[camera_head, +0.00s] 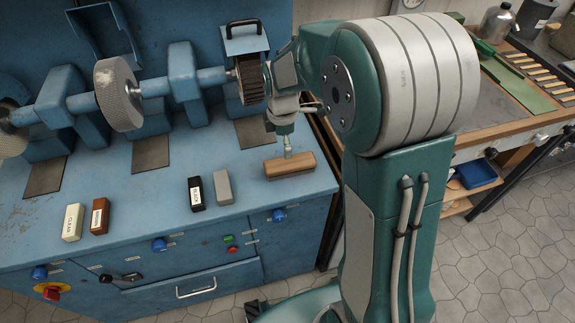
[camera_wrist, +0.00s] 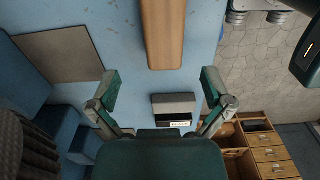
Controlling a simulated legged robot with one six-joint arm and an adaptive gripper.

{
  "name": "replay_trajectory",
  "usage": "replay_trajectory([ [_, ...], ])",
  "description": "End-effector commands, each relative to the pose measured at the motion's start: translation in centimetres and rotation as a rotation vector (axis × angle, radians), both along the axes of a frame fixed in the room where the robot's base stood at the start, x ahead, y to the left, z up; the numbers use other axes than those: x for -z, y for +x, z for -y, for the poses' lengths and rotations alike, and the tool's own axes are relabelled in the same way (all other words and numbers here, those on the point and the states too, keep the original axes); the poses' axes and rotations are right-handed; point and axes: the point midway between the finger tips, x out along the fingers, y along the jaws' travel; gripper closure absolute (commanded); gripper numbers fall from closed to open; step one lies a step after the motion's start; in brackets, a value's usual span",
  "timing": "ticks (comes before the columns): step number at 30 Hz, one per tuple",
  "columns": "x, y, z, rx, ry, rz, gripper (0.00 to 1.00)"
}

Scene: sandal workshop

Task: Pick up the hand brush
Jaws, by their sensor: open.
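The hand brush (camera_head: 289,165) has a brown wooden back and lies on the blue bench top near its right front corner. In the wrist view its wooden back (camera_wrist: 163,35) runs down from the top edge, lined up between the two fingers. My gripper (camera_wrist: 160,84) is open, with green fingers spread wide and nothing held between them. In the head view my gripper (camera_head: 287,148) points down over the brush. I cannot tell whether it touches the brush. The bristles are mostly hidden under the wooden back.
Left of the brush stand a grey block (camera_head: 222,187) and a black labelled block (camera_head: 196,194). A brown block (camera_head: 99,216) and a cream block (camera_head: 73,222) are further left. Polishing wheels (camera_head: 118,94) on a shaft stand behind. A wooden workbench (camera_head: 505,130) is at right.

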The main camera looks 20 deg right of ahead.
Motion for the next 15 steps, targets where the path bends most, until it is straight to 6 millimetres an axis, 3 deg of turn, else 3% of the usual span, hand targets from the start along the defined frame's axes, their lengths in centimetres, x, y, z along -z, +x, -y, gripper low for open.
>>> replay_trajectory([
  [3, 2.0, -0.1, 0.3, 0.004, 0.002, -0.003, 0.00],
  [10, 4.0, -0.2, 0.6, 0.005, 0.003, -0.002, 0.00],
  [15, 6.6, -0.6, 1.2, 0.006, 0.001, -0.004, 0.00],
])
